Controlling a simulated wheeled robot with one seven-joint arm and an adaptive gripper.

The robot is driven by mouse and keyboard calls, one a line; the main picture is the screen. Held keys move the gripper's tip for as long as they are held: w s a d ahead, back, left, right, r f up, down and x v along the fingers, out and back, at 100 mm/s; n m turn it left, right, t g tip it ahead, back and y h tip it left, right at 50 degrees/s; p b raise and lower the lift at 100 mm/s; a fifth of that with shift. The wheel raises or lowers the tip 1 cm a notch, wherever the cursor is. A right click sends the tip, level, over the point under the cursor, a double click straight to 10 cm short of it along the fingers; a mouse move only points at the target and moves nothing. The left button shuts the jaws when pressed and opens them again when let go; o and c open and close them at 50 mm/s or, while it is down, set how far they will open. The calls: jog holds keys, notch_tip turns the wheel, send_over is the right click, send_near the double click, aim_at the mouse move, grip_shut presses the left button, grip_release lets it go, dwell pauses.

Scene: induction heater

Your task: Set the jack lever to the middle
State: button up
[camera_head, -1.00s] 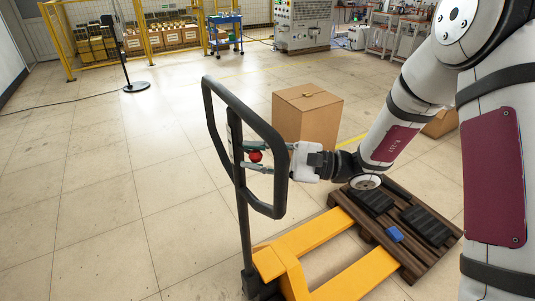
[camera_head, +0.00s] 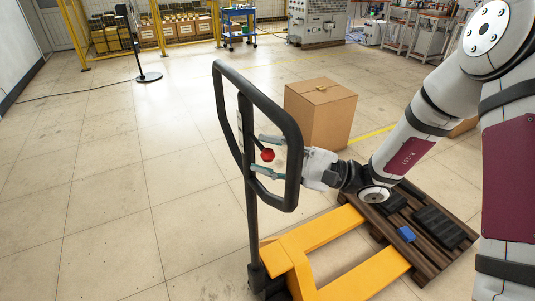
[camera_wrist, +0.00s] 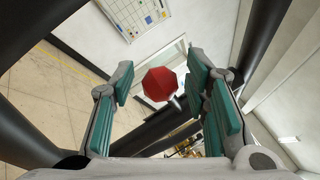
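The jack lever is a small lever with a red knob (camera_head: 268,155), inside the black loop handle (camera_head: 222,95) of the yellow pallet jack (camera_head: 290,255). My gripper (camera_head: 268,156) reaches through the handle loop from the right, one finger above and one below the knob. It is open (camera_wrist: 166,95) and does not appear to touch the knob. The lever's base is partly hidden.
The handle loop's black bars surround my gripper closely. A cardboard box (camera_head: 322,115) stands behind it. A wooden pallet (camera_head: 440,235) with black items and a blue one lies at the right on the forks. The floor at the left is clear.

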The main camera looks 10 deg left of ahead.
jog(key=v, duration=1.2)
dwell(0.5)
